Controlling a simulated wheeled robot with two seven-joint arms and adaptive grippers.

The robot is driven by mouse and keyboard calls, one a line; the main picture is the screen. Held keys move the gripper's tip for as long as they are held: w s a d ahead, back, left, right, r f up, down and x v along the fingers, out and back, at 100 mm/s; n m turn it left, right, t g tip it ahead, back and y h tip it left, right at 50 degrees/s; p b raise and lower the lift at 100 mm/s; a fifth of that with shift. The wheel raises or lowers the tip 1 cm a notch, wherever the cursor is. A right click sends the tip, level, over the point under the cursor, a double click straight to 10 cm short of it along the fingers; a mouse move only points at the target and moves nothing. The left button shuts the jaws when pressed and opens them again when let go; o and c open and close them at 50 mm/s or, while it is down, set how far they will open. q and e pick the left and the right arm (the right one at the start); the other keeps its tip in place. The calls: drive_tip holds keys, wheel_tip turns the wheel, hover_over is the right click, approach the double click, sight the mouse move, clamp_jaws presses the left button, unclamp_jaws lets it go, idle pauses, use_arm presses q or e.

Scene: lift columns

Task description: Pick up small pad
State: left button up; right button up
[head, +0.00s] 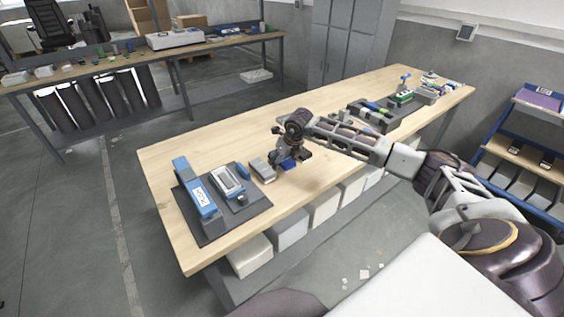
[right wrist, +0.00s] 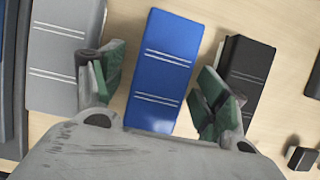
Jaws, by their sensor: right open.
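Three small flat pads lie side by side on the wooden workbench (head: 190,150). A blue pad (right wrist: 162,65) with pale double lines is in the middle; the head view shows part of it (head: 289,166) under my right gripper (head: 288,158). A grey pad (right wrist: 68,50) lies to its left, also visible in the head view (head: 262,169). A black pad (right wrist: 248,72) lies to its right. My right gripper (right wrist: 158,95) is open, its green-padded fingers on either side of the blue pad. I cannot tell whether they touch it. My left gripper is not in view.
A dark mat (head: 250,213) with a blue-and-white case (head: 197,190) and a grey device (head: 229,182) lies at the bench's near left end. A dark tray (head: 379,116) stands farther along the bench. The bench's left edge area is clear.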

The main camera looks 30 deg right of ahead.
drive_tip(key=shift+f, duration=0.1)
idle(0.5)
drive_tip(key=shift+s+f, duration=0.1)
drive_tip(key=shift+s, duration=0.05)
drive_tip(key=c, duration=1.1)
